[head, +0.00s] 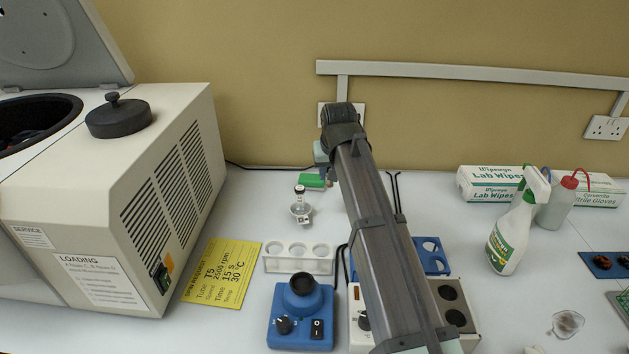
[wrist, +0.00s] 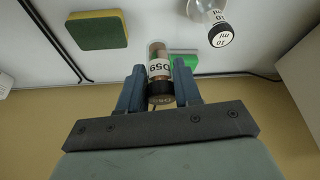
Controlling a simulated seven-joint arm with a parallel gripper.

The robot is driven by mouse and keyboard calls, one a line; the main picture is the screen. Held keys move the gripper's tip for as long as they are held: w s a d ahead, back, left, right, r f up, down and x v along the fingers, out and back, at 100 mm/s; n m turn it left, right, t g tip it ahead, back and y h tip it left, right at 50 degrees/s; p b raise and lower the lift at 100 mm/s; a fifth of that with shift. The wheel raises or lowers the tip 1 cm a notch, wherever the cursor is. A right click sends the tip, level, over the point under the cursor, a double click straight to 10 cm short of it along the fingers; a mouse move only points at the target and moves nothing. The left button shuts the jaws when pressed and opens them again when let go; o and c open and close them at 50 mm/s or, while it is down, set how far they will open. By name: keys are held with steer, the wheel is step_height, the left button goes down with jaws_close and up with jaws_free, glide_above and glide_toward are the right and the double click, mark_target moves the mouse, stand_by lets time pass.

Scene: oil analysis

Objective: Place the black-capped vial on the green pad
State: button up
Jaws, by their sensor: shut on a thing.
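The cap is at the palm end, and the body points away from the palm. The bright green pad (wrist: 184,59) lies on the bench beyond the vial in the wrist view, partly hidden by a finger and the vial. The green pad (head: 312,181) also shows in the head view, just left of my arm. The vial is hidden behind my arm there. I cannot tell how high the vial is above the bench.
A green and yellow sponge (wrist: 97,30) lies on the pad's other side, near black cables. A white rack (head: 298,259) and a blue mixer (head: 301,312) stand nearer. The centrifuge (head: 120,190) fills the left.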

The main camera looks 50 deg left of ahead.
steer(key=w+a+r+n+g, duration=0.1)
steer(key=w+a+r+n, duration=0.15)
steer(key=a, duration=0.45)
steer(key=w+a+r+n, duration=0.1)
steer(key=w+a, duration=0.3)
steer(key=a, duration=0.3)
steer(key=n, duration=0.1)
glide_above(309, 174)
steer(key=d, duration=0.2)
steer(key=shift+g+y, duration=0.3)
steer(key=shift+y, duration=0.1)
steer(key=shift+s+f, duration=0.2)
steer(key=shift+f, duration=4.95)
steer(key=shift+f, duration=0.1)
steer(key=o, duration=1)
steer(key=v, duration=1.2)
